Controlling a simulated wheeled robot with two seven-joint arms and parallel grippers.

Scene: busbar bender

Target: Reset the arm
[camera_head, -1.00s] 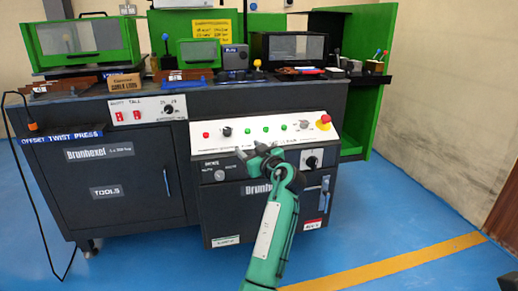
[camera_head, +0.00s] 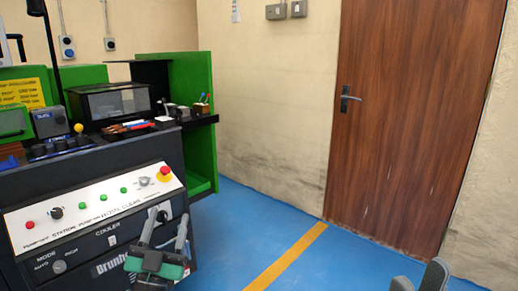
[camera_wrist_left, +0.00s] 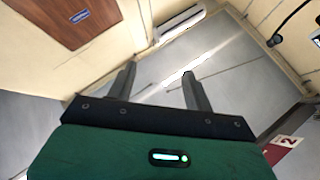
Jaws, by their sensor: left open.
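My left gripper (camera_head: 168,215) is open, its two grey fingers raised in front of the right end of the machine's control panel in the head view. It also shows in the left wrist view (camera_wrist_left: 159,70), where its fingers stand apart with nothing between them. That view looks up at the ceiling and its lights. My right gripper (camera_head: 420,278) shows only as two grey fingertips, apart, at the bottom edge of the head view. The control panel (camera_head: 85,215) carries a red lamp, several green buttons, knobs and a red emergency stop (camera_head: 164,174).
The black bench with green shelving (camera_head: 195,110) fills the left. A brown door (camera_head: 405,120) is at the right and also shows in the wrist view (camera_wrist_left: 70,20). Blue floor with a yellow line (camera_head: 287,257) is clear between them.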

